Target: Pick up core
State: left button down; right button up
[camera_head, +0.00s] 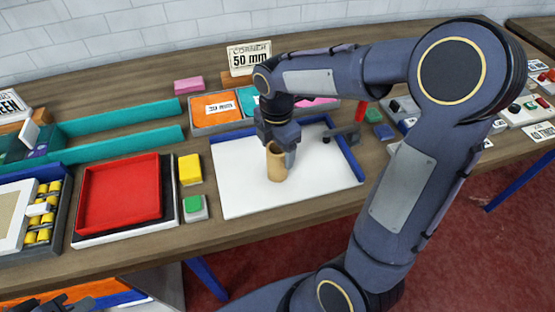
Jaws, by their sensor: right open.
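The core (276,167) is a tan hollow tube standing upright on the white board (237,186) near the middle of the table. My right gripper (281,148) reaches down over it, open. One grey finger shows close against the right side of the tube's upper part; the other finger is not clear. I cannot tell whether the fingers touch the tube. A small dark part of my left gripper (58,303) shows at the bottom left edge, far from the core; its jaws cannot be made out.
A red tray (119,193), a yellow block (190,169) and a green-topped block (195,207) stand left of the board. A blue edge (346,156) and a dark clamp-like bar (343,133) lie right of the core. A "50 mm" sign (250,57) stands behind.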

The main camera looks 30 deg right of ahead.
grip_shut()
dwell(0.5)
jog(key=shift+r, duration=0.1)
